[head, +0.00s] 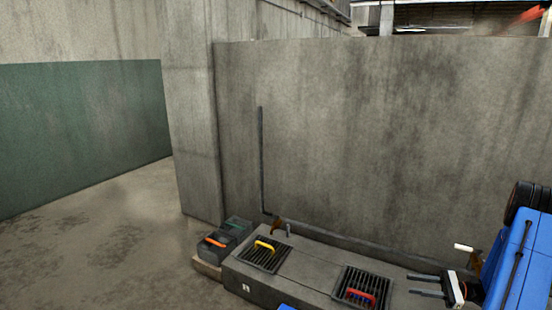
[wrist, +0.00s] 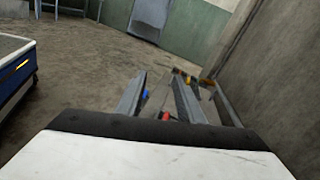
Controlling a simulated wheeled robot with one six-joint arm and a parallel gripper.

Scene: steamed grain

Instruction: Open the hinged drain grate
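Two dark barred grates lie flat in the top of a low concrete block (head: 308,265). The left grate (head: 254,261) has a yellow handle (head: 265,246); the right grate (head: 376,283) has a red handle (head: 361,296). Both look closed, and I cannot tell which sides are hinged. My gripper (head: 411,284) is open and empty, to the right of the red-handled grate, its two fingers pointing left and apart from it. In the wrist view my gripper (wrist: 158,78) has a gap between its fingers, with the red handle (wrist: 165,116) and the yellow handle (wrist: 187,80) small beyond.
A concrete wall (head: 370,140) stands behind the block, with a thin pipe (head: 261,160). Dark boxes with an orange handle (head: 215,241) sit at the block's left end. A pale lever (head: 463,247) is near my gripper. The floor (head: 110,240) at left is clear.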

